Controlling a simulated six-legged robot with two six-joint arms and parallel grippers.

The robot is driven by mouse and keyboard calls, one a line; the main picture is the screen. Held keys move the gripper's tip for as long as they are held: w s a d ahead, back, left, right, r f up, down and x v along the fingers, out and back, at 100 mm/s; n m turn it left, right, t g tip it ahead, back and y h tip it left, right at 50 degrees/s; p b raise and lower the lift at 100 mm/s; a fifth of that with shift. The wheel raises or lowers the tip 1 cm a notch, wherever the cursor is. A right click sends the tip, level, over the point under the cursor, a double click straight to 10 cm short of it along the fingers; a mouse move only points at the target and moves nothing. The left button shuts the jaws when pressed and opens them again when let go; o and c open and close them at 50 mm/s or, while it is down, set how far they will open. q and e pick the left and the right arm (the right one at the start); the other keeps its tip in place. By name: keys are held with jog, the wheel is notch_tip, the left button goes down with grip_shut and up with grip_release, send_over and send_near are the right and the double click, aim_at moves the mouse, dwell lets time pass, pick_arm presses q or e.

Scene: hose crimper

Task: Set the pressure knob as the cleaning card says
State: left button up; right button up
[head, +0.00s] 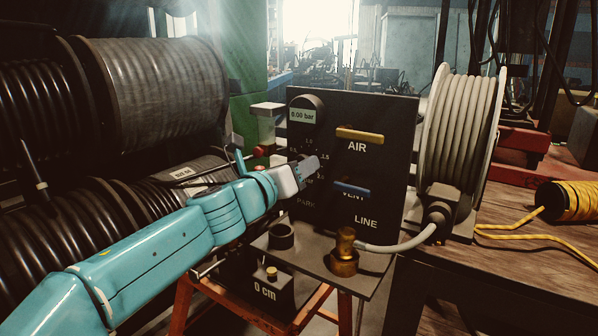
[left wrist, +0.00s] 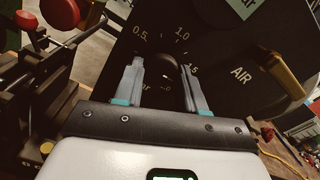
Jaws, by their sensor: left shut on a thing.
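The black panel (head: 385,130) stands upright on the bench, with a display (head: 303,116) reading 0.00 bar. The dark round pressure knob (left wrist: 170,66) shows in the left wrist view between my fingers, ringed by scale marks including 0.5, 1.0 and 1.5. I cannot make out where its pointer stands. My left gripper (left wrist: 162,72) is shut on the knob, one finger on each side. In the head view my left gripper (head: 308,168) covers the knob and part of the scale. I cannot identify the cleaning card. My right gripper is not in view.
A yellow AIR lever (head: 360,135) and blue VENT lever (head: 351,188) sit right of the knob. A brass fitting (head: 345,250) and a block marked 0 cm (head: 266,290) are below. A hose reel (head: 460,130) stands right; large black hose coils (head: 150,85) fill the left.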

pick_arm(q)
jog(key=shift+r+m, duration=0.15)
jog(key=shift+m, duration=0.95)
jog(key=shift+a, duration=0.1)
jog(key=o, duration=0.8)
jog(key=shift+o, duration=1.1)
